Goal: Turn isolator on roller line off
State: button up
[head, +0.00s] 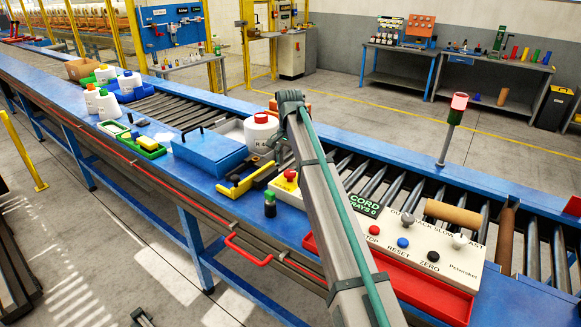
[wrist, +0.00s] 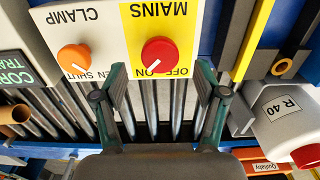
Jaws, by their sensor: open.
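The isolator is a red round knob (wrist: 160,54) on a yellow plate (wrist: 181,30) marked MAINS, upside down in the wrist view. Its white mark points to the lower left, toward the word that seems to read ON; OFF seems to be on the right. In the head view the red knob (head: 290,175) sits on the left end of the pale control panel (head: 432,242). My gripper (wrist: 161,82) is open and empty, its two fingers apart below the knob in the wrist view and not visibly touching it.
An orange CLAMP knob (wrist: 74,58) is beside the isolator. A white R 40 bobbin container (wrist: 285,118) and a yellow bar (wrist: 254,38) stand to the right. A blue box (head: 208,150) is left of the panel. Rollers (head: 375,182) run behind it; a lamp (head: 458,108) stands beyond.

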aim_at(290, 172)
jog(key=shift+f+p, duration=0.35)
jog(key=shift+f, duration=1.35)
jog(key=c, duration=1.1)
jog(key=shift+c, duration=0.2)
